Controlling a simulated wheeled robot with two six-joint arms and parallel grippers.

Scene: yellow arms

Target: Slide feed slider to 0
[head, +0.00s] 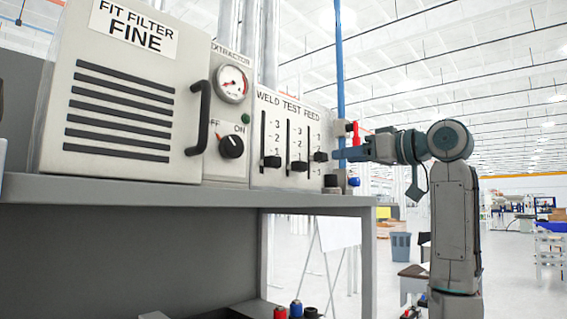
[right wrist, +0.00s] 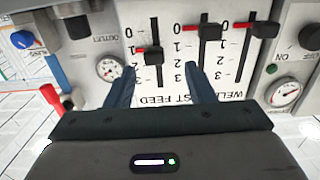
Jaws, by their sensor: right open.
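The feed slider (head: 320,156) is the rightmost of three sliders on the white panel (head: 262,125) in the head view. In the right wrist view, which shows the panel upside down, its black knob with a red mark (right wrist: 150,54) sits between 1 and 2, nearer 1. My right gripper (head: 338,154) comes in from the right at the panel's edge. In the right wrist view its open, empty fingers (right wrist: 160,68) point at the panel, one to each side of the feed knob's column. I cannot tell whether they touch the knob. My left gripper is out of view.
The weld knob (head: 272,162) and test knob (head: 299,166) stand low, near 0. The extractor panel (head: 228,110) with gauge and dial is left of the sliders. A red handle (head: 355,133), blue pipe (head: 340,60) and blue knob (head: 353,182) lie near my right gripper. The shelf (head: 200,195) runs below.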

